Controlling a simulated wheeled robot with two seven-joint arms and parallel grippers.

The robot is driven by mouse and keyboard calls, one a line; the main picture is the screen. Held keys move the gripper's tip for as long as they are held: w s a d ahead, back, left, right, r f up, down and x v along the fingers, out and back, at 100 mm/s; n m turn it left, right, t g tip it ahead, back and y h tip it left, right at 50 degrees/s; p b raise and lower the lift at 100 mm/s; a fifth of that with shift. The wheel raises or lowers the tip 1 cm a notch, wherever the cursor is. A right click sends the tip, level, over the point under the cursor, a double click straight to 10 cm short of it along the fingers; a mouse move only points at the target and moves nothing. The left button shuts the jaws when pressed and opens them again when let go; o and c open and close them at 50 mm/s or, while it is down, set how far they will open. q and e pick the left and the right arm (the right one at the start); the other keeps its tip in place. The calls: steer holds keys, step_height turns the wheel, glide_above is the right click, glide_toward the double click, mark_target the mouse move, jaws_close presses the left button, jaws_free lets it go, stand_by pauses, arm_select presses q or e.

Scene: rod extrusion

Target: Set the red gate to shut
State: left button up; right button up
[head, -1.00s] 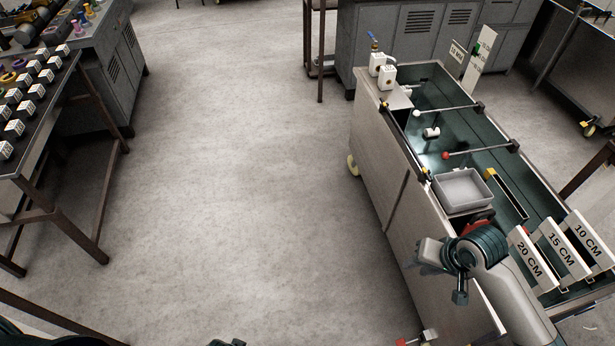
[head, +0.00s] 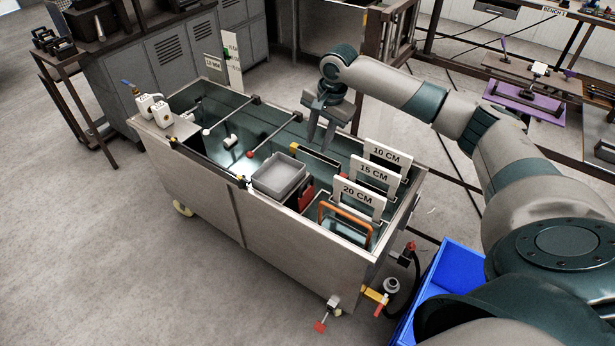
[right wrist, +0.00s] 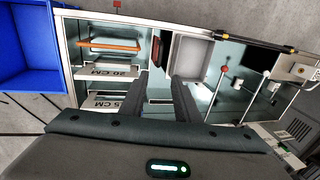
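A rod with a red ball end (head: 249,153) lies across the tank, running to a dark block on the far rim; I take it for the red gate's lever. The red ball also shows in the right wrist view (right wrist: 224,69). My right gripper (head: 320,142) is above the tank's far side, right of that rod and apart from it. Its two fingers (right wrist: 162,80) stand apart with nothing between them. A dark red block (head: 306,194) sits beside the grey tray. Whether the gate itself is open is unclear. My left gripper is out of view.
A white-ball rod (head: 206,131) lies left of the red one. The grey tray (head: 279,177) sits near the tank's front rim (head: 205,166). Signs (head: 374,172) and an orange frame (head: 345,210) stand at the right. A blue bin (head: 455,262) is on the floor.

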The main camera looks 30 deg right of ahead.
mark_target(307, 181)
steer(key=shift+f, duration=0.2)
steer(key=w+f+p, duration=0.1)
steer(key=f, duration=0.4)
steer(key=w+a+f+p, duration=0.1)
steer(key=f, duration=0.5)
steer(key=w+f+p, duration=0.1)
steer(key=f+p, duration=0.1)
steer(key=f, duration=0.3)
steer(key=shift+w+a+f, duration=0.1)
steer(key=shift+a+f, duration=0.05)
steer(key=shift+f, duration=0.25)
jaws_close()
